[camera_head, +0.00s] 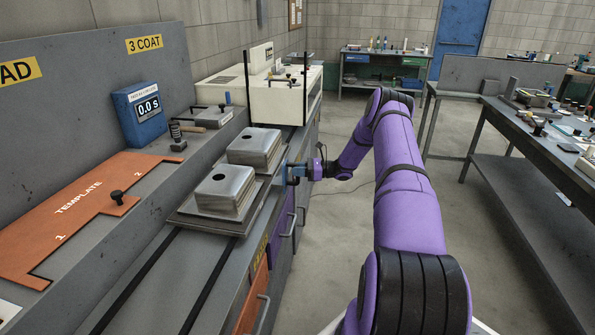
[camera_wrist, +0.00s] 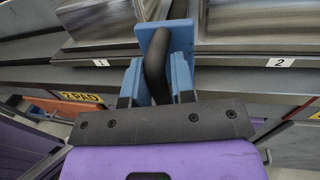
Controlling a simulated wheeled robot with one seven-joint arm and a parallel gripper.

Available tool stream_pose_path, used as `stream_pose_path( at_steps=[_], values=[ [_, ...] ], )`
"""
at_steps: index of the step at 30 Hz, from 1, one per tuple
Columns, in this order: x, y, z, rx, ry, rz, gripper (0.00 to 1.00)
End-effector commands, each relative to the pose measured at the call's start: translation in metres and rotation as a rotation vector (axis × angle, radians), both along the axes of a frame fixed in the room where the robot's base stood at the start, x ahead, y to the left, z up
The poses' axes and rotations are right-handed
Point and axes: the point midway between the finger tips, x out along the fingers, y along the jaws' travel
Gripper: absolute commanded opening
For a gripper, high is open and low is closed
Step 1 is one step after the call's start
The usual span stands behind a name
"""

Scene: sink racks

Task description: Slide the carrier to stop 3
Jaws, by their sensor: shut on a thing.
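The carrier (camera_head: 205,227) is a flat grey tray on two dark rails along the bench. Two metal blocks, a near one (camera_head: 226,190) and a far one (camera_head: 256,148), stand on it, each with a dark hole in top. My gripper (camera_head: 294,172) is at the carrier's right side. In the wrist view, my blue fingers (camera_wrist: 158,85) are shut on a dark curved handle (camera_wrist: 154,62). Labels 1 (camera_wrist: 101,62) and 2 (camera_wrist: 281,62) show on the carrier's edge. The 3 COAT sign (camera_head: 145,44) is on the back panel, beyond the carrier's position along the rails.
A cream machine (camera_head: 282,98) with dark upright posts stands at the far end of the rails. A blue timer (camera_head: 141,113) reads 0.0 s. An orange template (camera_head: 75,210) lies on the left ledge. The near rails are bare. Drawer handles (camera_head: 263,313) project from the bench front.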

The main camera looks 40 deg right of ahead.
Motion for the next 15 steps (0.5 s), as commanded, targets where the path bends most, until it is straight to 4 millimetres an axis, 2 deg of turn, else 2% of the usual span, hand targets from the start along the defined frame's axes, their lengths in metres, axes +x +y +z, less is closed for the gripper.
stream_pose_path(
  at_steps=[2,3,5,15],
  values=[
    [-0.0019,-0.0014,-0.0018,-0.002,0.002,-0.001,0.00],
    [-0.0019,-0.0014,-0.0019,-0.003,0.003,-0.001,0.28],
    [-0.0018,-0.0013,-0.0018,-0.002,0.002,-0.001,0.42],
    [-0.0023,-0.0024,-0.0007,-0.001,0.001,-0.001,0.43]
  ],
)
